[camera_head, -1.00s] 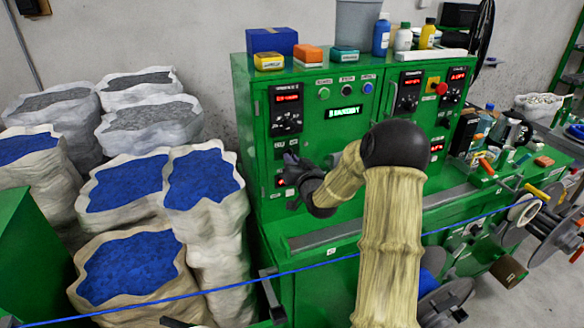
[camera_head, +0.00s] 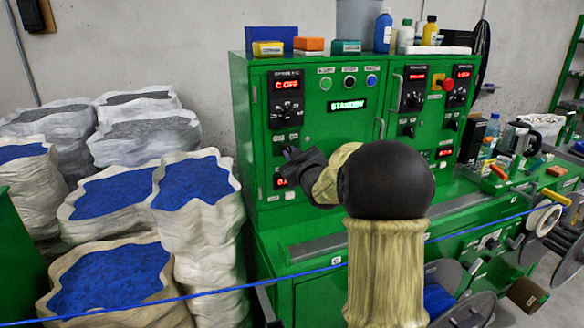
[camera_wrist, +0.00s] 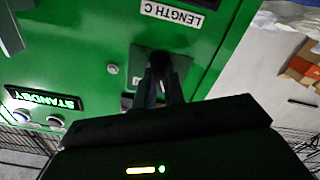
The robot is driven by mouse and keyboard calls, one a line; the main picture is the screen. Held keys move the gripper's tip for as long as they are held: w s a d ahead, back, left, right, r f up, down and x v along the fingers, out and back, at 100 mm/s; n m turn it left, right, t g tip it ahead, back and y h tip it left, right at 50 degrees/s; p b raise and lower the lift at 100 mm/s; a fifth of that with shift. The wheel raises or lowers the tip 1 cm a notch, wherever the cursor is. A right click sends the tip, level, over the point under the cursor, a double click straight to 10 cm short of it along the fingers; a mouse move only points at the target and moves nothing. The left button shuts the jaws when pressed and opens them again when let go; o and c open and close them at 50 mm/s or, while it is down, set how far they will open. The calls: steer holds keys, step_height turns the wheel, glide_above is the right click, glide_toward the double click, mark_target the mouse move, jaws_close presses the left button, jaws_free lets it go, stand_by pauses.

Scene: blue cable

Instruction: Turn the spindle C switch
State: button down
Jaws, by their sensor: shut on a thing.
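The spindle C switch (camera_wrist: 168,62) is a dark knob on the green cabinet, beside the "LENGTH C" label in the wrist view. My gripper (camera_wrist: 165,78) has its two dark fingers closed around the knob, and the fingers hide part of it. In the head view my gripper (camera_head: 290,154) is against the left cabinet door, below the black spindle C panel (camera_head: 286,105). That panel's red display seems to read "C OFF". The knob's pointing direction cannot be made out.
A green-lit display (camera_head: 347,105) reads "STANDBY", with several round buttons (camera_head: 348,81) above it. A blue cable (camera_head: 335,266) runs across in front of the cabinet. Sacks of blue granules (camera_head: 110,280) stand at the left. Boxes and bottles (camera_head: 383,38) sit on top.

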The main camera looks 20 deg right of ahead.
steer(key=shift+n+b, duration=0.35)
steer(key=shift+n, duration=0.15)
steer(key=c, duration=1.5)
jaws_free()
steer(key=s+b, duration=0.3)
steer(key=s, duration=1.4)
steer(key=shift+s, duration=0.2)
